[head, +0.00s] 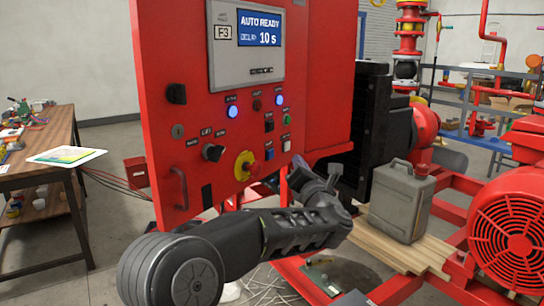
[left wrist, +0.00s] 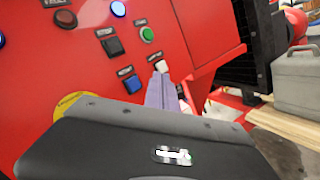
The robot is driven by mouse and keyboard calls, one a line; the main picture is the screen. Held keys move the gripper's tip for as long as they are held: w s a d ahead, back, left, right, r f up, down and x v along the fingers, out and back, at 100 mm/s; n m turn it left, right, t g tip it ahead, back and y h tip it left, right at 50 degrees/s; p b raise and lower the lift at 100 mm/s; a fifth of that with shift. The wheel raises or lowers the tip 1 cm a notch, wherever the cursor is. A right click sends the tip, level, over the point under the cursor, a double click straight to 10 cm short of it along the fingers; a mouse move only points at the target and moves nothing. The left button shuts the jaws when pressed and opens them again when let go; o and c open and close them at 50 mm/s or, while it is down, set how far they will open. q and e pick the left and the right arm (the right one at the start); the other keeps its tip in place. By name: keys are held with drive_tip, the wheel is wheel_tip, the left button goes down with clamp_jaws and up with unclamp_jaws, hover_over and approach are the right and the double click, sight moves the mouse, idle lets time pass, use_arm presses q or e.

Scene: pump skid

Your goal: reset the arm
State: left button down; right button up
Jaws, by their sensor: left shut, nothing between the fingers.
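My left gripper (head: 298,167) is shut and empty, close to the lower right edge of the red control panel (head: 215,75). In the left wrist view its closed fingers (left wrist: 160,84) point up at the panel, just below a small white button (left wrist: 161,66) and right of a blue rocker (left wrist: 132,84). I cannot tell whether the fingertips touch the panel. The panel screen (head: 260,28) reads AUTO READY and 10 s. Two blue lamps (head: 233,112) are lit. My right gripper is not in view.
A yellow-and-red knob (head: 244,165) sits low on the panel, left of my gripper. A grey jerrycan (head: 400,200) stands on wooden boards (head: 428,250) at right. A wooden workbench (head: 50,150) stands at far left.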

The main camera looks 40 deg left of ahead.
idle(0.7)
